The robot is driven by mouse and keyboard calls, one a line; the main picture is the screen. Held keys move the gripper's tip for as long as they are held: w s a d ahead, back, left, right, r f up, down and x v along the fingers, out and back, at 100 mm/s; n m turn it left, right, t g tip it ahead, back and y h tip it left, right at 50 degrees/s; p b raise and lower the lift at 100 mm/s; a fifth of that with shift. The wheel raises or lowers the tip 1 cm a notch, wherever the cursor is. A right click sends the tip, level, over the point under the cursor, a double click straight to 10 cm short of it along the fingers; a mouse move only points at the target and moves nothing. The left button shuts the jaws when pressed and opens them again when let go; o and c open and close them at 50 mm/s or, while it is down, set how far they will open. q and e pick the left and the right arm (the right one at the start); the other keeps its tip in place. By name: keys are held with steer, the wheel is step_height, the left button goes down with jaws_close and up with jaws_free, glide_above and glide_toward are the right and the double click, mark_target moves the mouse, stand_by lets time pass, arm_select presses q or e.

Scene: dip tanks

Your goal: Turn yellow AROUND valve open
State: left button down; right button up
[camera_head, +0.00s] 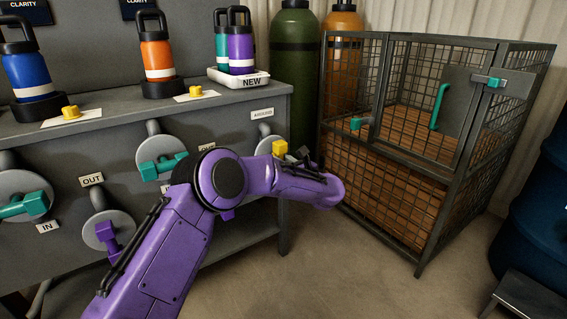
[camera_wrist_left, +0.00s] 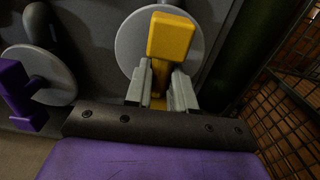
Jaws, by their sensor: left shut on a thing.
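The yellow valve handle (camera_head: 279,148) is at the right end of the grey bench front, below a small white label (camera_head: 262,113) too small to read surely. In the left wrist view the yellow handle (camera_wrist_left: 171,37) stands in front of a round grey disc (camera_wrist_left: 131,45). My left gripper (camera_wrist_left: 160,92) has its two grey fingers on either side of the handle's lower part, shut on it. The handle's upper block sticks out beyond the fingers. In the head view my purple left arm hides part of the disc and the fingers. My right gripper is not in view.
Teal valves (camera_head: 162,166) and a purple valve (camera_head: 107,236) are left along the bench front. Bottles, including an orange one (camera_head: 158,55), stand on the bench top. A wire cage (camera_head: 440,150) stands close to the right of my gripper, with a green gas cylinder (camera_head: 294,60) behind.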

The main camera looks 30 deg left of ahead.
arm_select(q)
steer(key=c, duration=1)
jaws_free()
steer(key=shift+o, duration=0.2)
steer(key=p+v, duration=0.2)
steer(key=v, duration=0.8)
steer(key=shift+d, duration=0.25)
steer(key=shift+s, duration=0.1)
